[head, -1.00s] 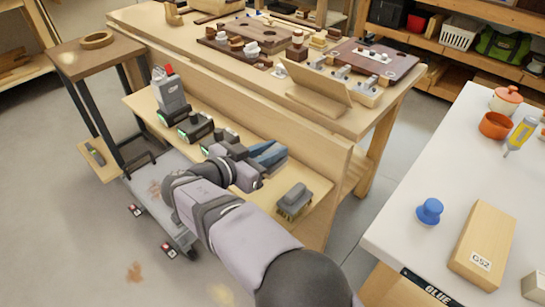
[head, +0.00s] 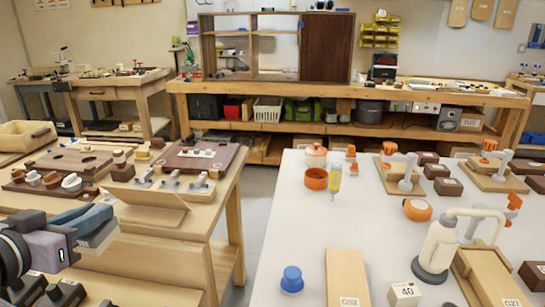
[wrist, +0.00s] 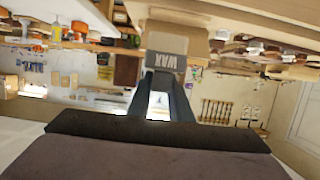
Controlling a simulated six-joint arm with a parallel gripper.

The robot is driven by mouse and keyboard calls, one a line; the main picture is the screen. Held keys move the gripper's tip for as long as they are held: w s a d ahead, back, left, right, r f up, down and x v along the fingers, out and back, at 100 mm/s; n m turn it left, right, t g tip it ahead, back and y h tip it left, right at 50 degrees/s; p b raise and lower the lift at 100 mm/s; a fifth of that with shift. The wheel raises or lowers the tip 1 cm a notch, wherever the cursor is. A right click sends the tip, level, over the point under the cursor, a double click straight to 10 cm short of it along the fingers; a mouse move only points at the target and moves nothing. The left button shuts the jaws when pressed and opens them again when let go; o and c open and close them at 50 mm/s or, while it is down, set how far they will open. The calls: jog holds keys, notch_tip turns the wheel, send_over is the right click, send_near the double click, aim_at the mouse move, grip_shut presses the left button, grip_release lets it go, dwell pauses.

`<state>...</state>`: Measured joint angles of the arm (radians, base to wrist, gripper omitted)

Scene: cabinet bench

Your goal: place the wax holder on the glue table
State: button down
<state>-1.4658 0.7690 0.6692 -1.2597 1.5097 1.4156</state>
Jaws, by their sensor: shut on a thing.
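The wax holder (wrist: 166,61) shows in the wrist view as a grey block with a WAX label and a tan part beyond it. My gripper (wrist: 158,85) is shut on it. In the head view my gripper (head: 82,216) is at the left edge, its blue-grey fingers over the near side of the wooden bench; the wax holder's outline is hard to make out there. The glue table (head: 300,225) is the white table at the right, apart from my gripper. Its bare white top shows at its left and middle.
On the glue table stand a blue knob (head: 291,280), a wooden block (head: 346,275), an orange pot (head: 316,178), a glue bottle (head: 335,178) and a white jug (head: 437,250). The wooden bench (head: 225,185) with a tilted board (head: 155,207) lies between my gripper and the glue table.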

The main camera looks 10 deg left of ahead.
jog(key=shift+r, duration=1.15)
jog(key=w+d+m+g+h+p, duration=0.3)
jog(key=w+d+m+h+p, duration=0.5)
jog(key=w+d, duration=1.55)
jog(key=w+d+m+g+h+p, duration=0.1)
jog(key=d+m+g+h+p, duration=0.3)
jog(key=d, duration=1.2)
jog(key=w+d+m+g+h+p, duration=0.15)
jog(key=d+p, duration=0.45)
jog(key=d, duration=1)
jog(key=shift+s+f+b, duration=0.15)
jog(key=shift+f+b, duration=0.05)
jog(key=shift+f, duration=1.1)
jog(key=shift+s+f+b, duration=0.1)
jog(key=shift+f+b, duration=0.1)
jog(key=shift+f, duration=1.05)
jog(key=shift+f, duration=0.1)
